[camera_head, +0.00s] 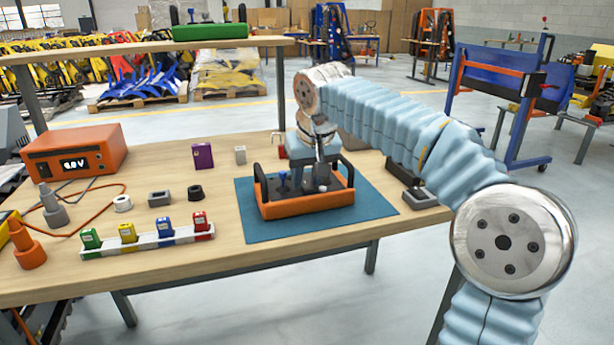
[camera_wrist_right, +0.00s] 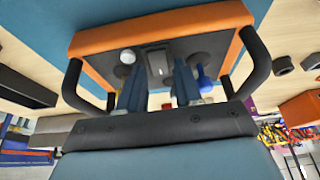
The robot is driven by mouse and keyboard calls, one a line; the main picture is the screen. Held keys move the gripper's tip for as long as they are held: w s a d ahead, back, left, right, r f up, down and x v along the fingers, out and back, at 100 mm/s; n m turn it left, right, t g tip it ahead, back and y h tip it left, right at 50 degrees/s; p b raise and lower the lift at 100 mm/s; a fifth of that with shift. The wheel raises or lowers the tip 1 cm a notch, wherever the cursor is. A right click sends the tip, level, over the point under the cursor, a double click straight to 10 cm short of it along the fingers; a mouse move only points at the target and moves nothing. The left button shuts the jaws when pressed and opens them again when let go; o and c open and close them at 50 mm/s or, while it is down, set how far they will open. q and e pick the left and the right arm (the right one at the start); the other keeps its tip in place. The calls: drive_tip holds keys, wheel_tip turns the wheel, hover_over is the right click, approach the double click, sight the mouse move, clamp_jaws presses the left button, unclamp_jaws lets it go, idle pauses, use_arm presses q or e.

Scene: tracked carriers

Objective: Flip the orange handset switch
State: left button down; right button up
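The orange handset (camera_head: 308,205) lies on a teal mat, with black handles at its ends and a dark top panel. In the right wrist view the handset (camera_wrist_right: 90,45) fills the upper middle. Its switch (camera_wrist_right: 158,62) is a small grey-black block on the panel, between a pale round knob (camera_wrist_right: 127,57) and a blue joystick (camera_wrist_right: 203,78). My right gripper (camera_head: 320,176) is low over the panel. In the wrist view its two fingers (camera_wrist_right: 160,68) stand apart, either side of the switch. I cannot tell whether they touch it. My left gripper is out of view.
The teal mat (camera_head: 262,228) lies on the wooden table (camera_head: 165,265). An orange voltage box (camera_head: 75,150), a purple block (camera_head: 202,156) and a rack of coloured blocks (camera_head: 150,241) are to the left. A raised shelf (camera_head: 150,46) crosses the back.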

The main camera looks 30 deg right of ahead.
clamp_jaws()
drive_tip(key=p, duration=0.1)
drive_tip(key=r+g+p, duration=0.1)
drive_tip(key=shift+w+p, duration=0.25)
drive_tip(key=shift+p, duration=0.05)
drive_tip(key=shift+w+d+f+g+y, duration=0.15)
drive_tip(key=shift+f+g+y, duration=0.15)
drive_tip(key=shift+f+g, duration=0.2)
drive_tip(key=shift+g, duration=0.5)
unclamp_jaws()
drive_tip(key=shift+r, duration=0.1)
